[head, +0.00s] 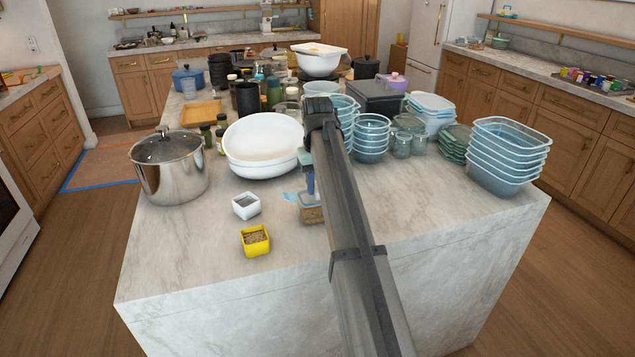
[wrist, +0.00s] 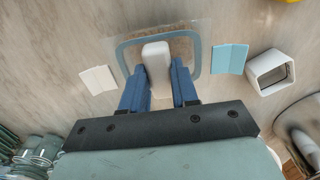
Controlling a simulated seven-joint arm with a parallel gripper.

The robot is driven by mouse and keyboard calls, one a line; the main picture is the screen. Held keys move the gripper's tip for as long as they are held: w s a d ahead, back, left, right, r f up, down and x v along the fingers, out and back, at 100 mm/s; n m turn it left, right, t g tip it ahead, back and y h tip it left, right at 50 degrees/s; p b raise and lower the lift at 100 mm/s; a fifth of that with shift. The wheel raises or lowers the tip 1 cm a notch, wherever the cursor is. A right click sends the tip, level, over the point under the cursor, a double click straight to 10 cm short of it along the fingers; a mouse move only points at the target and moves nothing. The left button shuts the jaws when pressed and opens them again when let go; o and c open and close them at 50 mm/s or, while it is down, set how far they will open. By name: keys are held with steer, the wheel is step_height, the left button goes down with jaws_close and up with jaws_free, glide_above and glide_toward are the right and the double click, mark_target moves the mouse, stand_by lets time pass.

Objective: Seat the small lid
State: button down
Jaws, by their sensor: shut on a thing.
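The small lid (wrist: 199,45) is a clear square with a grey-blue rim and a pale block-shaped handle (wrist: 156,62) in the wrist view. My gripper (wrist: 157,80) is shut on the handle, one blue finger on each side. A light blue flap (wrist: 231,58) and a whitish flap (wrist: 98,80) show on opposite sides of the lid; how they join it is unclear. In the head view my gripper (head: 310,188) points down over a small clear container (head: 312,215) with brown contents, near the island's front. The lid is right at its top; whether they touch I cannot tell.
A white square container (head: 246,206) and a yellow one (head: 255,241) stand open to the left. A steel pot (head: 168,168), white bowls (head: 262,145) and stacked blue-green containers (head: 506,155) stand behind and aside. The marble front (head: 400,250) right of my gripper is bare.

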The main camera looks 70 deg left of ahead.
steer(key=shift+f, duration=0.55)
steer(key=c, duration=0.8)
jaws_free()
step_height(320, 180, up, 14)
steer(key=shift+f, duration=0.1)
